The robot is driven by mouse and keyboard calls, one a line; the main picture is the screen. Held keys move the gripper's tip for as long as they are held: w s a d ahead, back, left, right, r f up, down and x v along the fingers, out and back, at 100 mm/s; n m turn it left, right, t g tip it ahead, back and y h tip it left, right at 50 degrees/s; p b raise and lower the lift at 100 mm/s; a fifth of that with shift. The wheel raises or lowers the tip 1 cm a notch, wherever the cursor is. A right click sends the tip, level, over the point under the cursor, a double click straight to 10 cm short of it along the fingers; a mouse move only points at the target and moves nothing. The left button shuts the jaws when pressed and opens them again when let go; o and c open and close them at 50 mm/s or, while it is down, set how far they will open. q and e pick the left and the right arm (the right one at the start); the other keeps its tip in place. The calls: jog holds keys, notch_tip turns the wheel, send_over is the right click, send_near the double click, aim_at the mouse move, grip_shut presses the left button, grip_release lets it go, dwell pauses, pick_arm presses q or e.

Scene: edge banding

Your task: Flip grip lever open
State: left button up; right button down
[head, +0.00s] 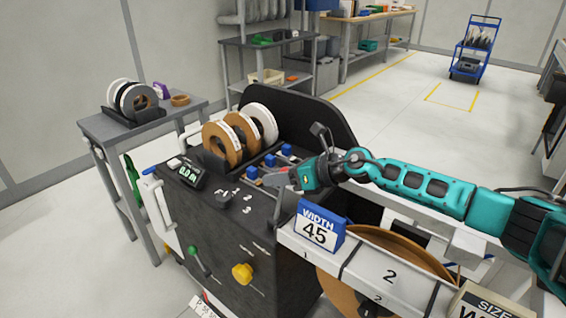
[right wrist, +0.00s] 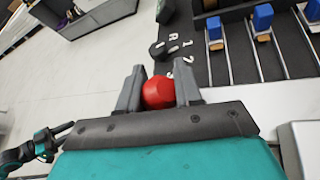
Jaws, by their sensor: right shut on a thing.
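A round red knob (right wrist: 158,92) shows in the right wrist view, between the two grey fingers of my right gripper (right wrist: 160,90). The fingers are shut on it from both sides. I take it as the grip lever's handle; its shaft is hidden from me. In the head view my right gripper (head: 281,180) reaches in from the right over the top of the dark edge-banding machine (head: 225,235), close to the blue-topped clamps, and the knob is mostly hidden by the fingers. My left gripper does not show in the head view.
Blue blocks (head: 270,160) on slides and tape rolls (head: 222,144) stand behind the gripper. A blue "WIDTH 45" sign (head: 318,229) stands near my forearm.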

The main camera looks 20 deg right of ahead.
jog(key=a+p, duration=0.1)
jog(key=p, duration=0.1)
jog(key=s+n+h+p, duration=0.1)
jog(key=p, duration=0.1)
jog(key=shift+a+r+t, duration=0.15)
jog(key=shift+a+t, duration=0.15)
jog(key=shift+a, duration=0.1)
jog(key=c, duration=1.2)
grip_release()
jog(key=shift+o, duration=0.8)
